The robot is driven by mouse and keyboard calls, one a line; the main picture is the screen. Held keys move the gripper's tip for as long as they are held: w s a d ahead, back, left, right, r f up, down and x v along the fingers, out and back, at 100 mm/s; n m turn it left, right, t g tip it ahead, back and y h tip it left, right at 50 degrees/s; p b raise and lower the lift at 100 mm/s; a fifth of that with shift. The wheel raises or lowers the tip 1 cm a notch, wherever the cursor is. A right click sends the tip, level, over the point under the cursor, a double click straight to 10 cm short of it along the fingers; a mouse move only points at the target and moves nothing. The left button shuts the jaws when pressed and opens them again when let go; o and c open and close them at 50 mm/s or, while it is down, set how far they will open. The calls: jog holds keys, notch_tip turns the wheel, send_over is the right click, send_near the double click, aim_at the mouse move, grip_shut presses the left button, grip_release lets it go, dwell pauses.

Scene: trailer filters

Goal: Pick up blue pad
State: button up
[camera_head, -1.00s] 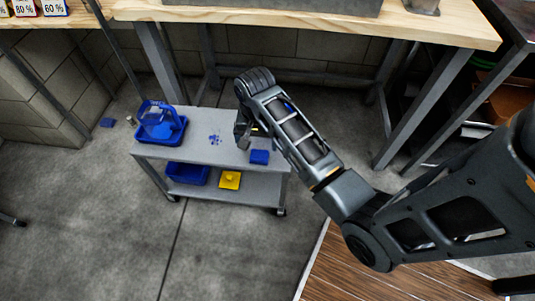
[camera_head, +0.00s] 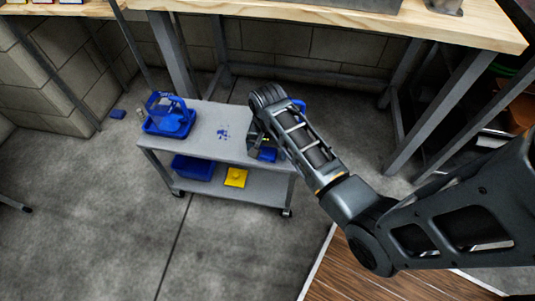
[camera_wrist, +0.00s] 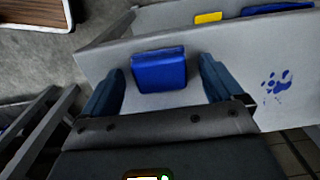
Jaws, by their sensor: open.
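The blue pad (camera_wrist: 160,72) lies on the top shelf of the grey cart (camera_wrist: 225,75), near its edge. In the head view the blue pad (camera_head: 267,154) is partly hidden by my arm at the cart's right end. My gripper (camera_wrist: 160,82) is open in the wrist view, with one finger on each side of the pad and a gap to both. The pad sits between and slightly beyond the fingertips. I cannot tell the height of my gripper above the shelf. In the head view my gripper (camera_head: 257,143) is over the cart's right end, its fingers mostly hidden.
A blue tray (camera_head: 153,128) with blue items stands at the cart top's left. Blue marks (camera_head: 223,134) are on its middle. The lower shelf holds a blue bin (camera_head: 193,168) and a yellow pad (camera_head: 236,177). A wooden workbench (camera_head: 330,25) stands behind.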

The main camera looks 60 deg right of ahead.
aim_at(268, 151)
jog(key=shift+c, duration=0.2)
jog(key=c, duration=1.1)
notch_tip(268, 151, up, 5)
jog(key=shift+d+f+p, duration=0.1)
jog(key=shift+p, duration=0.85)
jog(key=s+d+r, duration=0.2)
jog(key=s, duration=0.1)
jog(key=s+d+r+p, duration=0.1)
jog(key=s+d+r, duration=0.1)
jog(key=s, duration=0.1)
jog(key=s+d+r+p, duration=0.1)
jog(key=s+d+r, duration=0.1)
jog(key=s, duration=0.1)
jog(key=shift+s+r, duration=0.15)
jog(key=shift+s, duration=0.25)
